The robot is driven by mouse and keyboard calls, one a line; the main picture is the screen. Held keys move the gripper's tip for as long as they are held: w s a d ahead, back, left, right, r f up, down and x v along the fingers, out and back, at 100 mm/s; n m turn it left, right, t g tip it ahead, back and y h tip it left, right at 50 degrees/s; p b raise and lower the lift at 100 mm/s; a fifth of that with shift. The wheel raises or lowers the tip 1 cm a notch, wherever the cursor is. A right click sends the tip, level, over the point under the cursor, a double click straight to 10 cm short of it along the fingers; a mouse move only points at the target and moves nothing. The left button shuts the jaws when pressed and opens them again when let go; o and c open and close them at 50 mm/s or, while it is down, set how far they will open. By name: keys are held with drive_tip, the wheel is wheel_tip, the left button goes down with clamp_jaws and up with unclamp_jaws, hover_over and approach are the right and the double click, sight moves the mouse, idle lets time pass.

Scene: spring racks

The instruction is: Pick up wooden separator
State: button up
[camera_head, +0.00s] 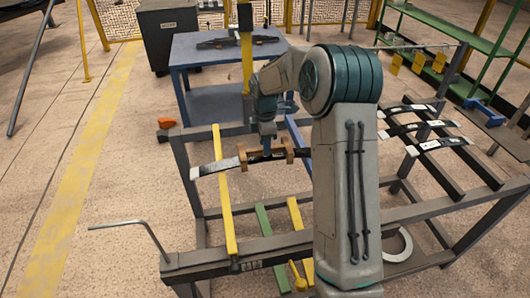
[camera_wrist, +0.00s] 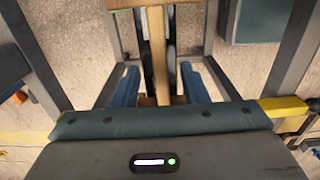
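The wooden separator (camera_head: 289,146) is light brown, with upright end pieces, and sits at a dark curved spring strip (camera_head: 211,168) on the rack's left part. My gripper (camera_head: 266,151) points down at its middle, between the end pieces. In the wrist view a wooden bar of the separator (camera_wrist: 157,50) runs up the picture between two dark strips. A wooden crosspiece shows at the top edge. My gripper's fingers (camera_wrist: 160,88) lie on both sides of the bar. Whether they touch the wood is not clear.
The grey metal rack (camera_head: 402,214) surrounds the work area, with a yellow rail (camera_head: 223,190) to the left. Several spring strips lie on the rack's right part (camera_head: 443,143). A blue table (camera_head: 215,52) stands behind. Open floor lies to the left.

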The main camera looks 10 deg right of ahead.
drive_tip(key=shift+f, duration=1.45)
clamp_jaws()
drive_tip(key=shift+r, duration=0.15)
